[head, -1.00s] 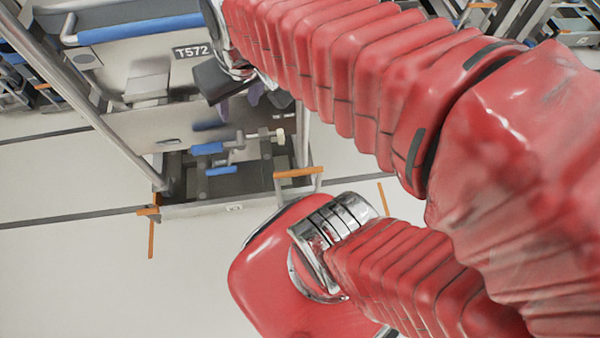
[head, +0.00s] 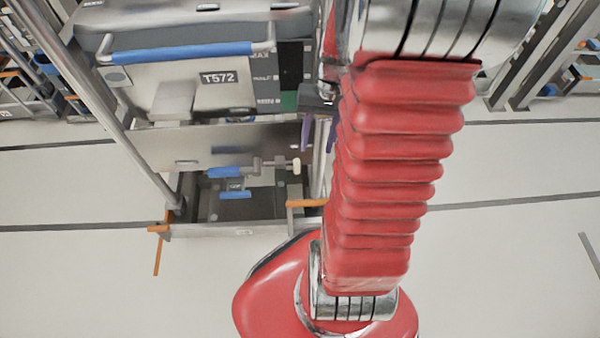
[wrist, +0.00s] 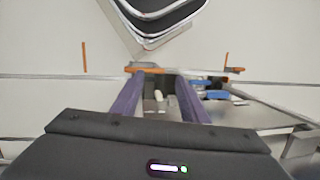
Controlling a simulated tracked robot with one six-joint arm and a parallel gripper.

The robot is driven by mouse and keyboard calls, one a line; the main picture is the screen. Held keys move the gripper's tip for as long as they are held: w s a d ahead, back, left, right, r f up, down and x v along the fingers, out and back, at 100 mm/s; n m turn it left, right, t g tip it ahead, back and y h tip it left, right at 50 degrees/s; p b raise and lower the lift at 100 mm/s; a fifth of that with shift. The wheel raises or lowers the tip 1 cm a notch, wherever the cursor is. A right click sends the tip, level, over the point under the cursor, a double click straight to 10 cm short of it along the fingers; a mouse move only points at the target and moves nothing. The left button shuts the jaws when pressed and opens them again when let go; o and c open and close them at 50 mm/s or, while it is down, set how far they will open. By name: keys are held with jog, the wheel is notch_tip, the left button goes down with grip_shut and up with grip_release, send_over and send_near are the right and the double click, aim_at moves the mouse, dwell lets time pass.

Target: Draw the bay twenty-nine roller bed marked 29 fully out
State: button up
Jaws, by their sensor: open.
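The bay's low bed (head: 200,231) has a grey front rail with a small white label (head: 243,232), too small to read. Blue-handled hardware (head: 235,172) sits above its dark interior. Orange bars stand at the left (head: 158,229) and right (head: 306,203) of the rail. My gripper (head: 318,146) is open and empty, its purple fingers pointing down near the bay's right upright, above the rail. In the wrist view my gripper (wrist: 160,77) spreads its fingers across the view of an orange bar (wrist: 146,70) and the dark bay interior. I see no contact.
A grey bin marked T572 (head: 218,78) with a blue handle (head: 180,52) sits above the bed. A slanting metal post (head: 125,120) stands at the bay's left. Pale floor (head: 80,270) in front is clear. Other racks (head: 28,90) stand behind.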

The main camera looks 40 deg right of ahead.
jog(key=s+d+f+m+t+y, duration=0.2)
jog(key=d+f+y, duration=0.25)
jog(key=f, duration=0.65)
jog(key=s+d+f+m+t+y, duration=0.1)
jog(key=s+d+f+y, duration=0.3)
jog(key=f, duration=0.6)
jog(key=m+t+h, duration=0.2)
jog(key=m+t, duration=0.1)
jog(key=t, duration=0.9)
send_near(314, 203)
jog(key=s+d, duration=0.1)
jog(key=s+d+f, duration=0.1)
jog(key=shift+s+d+f, duration=0.15)
jog(key=shift+s+d, duration=0.05)
jog(key=shift+d, duration=0.15)
jog(key=shift+w+a+y, duration=0.1)
jog(key=shift+y, duration=0.15)
jog(key=x, duration=1.3)
jog(key=shift+w+a, duration=0.1)
jog(key=shift+w, duration=0.15)
jog(key=shift+c, duration=0.4)
grip_shut()
